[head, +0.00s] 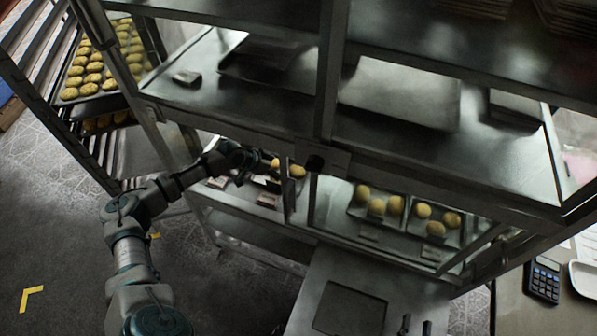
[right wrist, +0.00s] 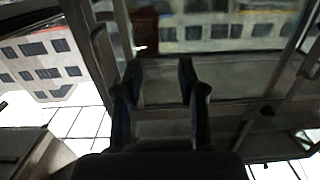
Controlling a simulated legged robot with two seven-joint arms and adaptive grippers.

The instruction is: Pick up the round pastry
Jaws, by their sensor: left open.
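Round golden pastries sit on the lower shelf of the metal cabinet in the head view. One pastry (head: 297,171) shows just right of my left gripper (head: 252,170), with another partly hidden beside it. My left gripper reaches in at the left opening of that shelf and is open; its fingers are dark and hard to make out. More pastries lie on trays in the right part of the shelf, such as one (head: 376,207) on the left tray and one (head: 435,228) on the right tray. My right gripper (right wrist: 160,76) is open and empty in the right wrist view.
A rack at the left holds a tray of many pastries (head: 92,75). The cabinet's upper shelf (head: 395,90) and its upright post (head: 331,70) stand above the lower shelf. A grey board (head: 350,308) is below the cabinet. A calculator (head: 543,279) lies at the right.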

